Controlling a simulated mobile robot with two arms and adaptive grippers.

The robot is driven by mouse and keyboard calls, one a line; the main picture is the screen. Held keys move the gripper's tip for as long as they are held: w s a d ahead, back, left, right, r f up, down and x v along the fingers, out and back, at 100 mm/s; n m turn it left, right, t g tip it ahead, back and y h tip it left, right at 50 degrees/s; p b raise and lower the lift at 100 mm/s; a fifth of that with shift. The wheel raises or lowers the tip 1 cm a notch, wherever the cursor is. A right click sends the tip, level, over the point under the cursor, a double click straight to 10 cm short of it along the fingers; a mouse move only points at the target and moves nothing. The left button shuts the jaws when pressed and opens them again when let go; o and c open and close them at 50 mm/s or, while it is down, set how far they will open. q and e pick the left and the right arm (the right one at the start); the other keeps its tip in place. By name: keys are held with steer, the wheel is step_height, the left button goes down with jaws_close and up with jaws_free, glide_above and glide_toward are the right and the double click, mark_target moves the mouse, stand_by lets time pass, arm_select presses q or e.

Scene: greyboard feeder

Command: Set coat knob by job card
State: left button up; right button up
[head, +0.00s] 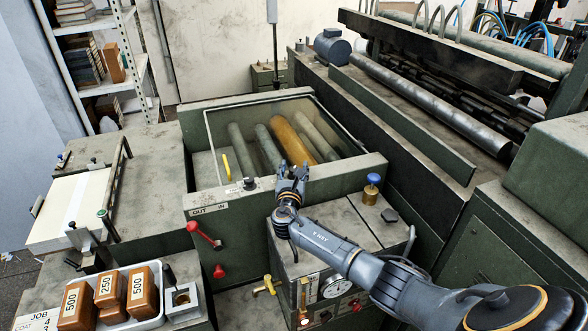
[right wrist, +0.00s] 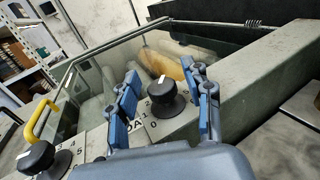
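My right gripper (head: 291,176) is over the front rim of the glass-lidded roller box in the head view. Its fingers also show in the right wrist view (right wrist: 166,100), open, one on each side of a black knob (right wrist: 166,97) with a white mark on top. Part of a label reading "OA" and the digits 0 and 1 show beside this knob. A second black knob (right wrist: 40,157) sits to its left, with 4 and 5 nearby; it also shows in the head view (head: 249,184). The job card (head: 38,320) is partly cut off. My left gripper is out of view.
The glass lid (head: 300,112) covers several rollers, one orange. A yellow handle (head: 226,167) and red levers (head: 204,235) are left of the gripper. A brass post with a blue top (head: 372,189) stands to the right. Numbered brown blocks (head: 106,291) lie in a tray.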

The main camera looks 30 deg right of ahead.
steer(key=v, duration=1.2)
stand_by(0.4)
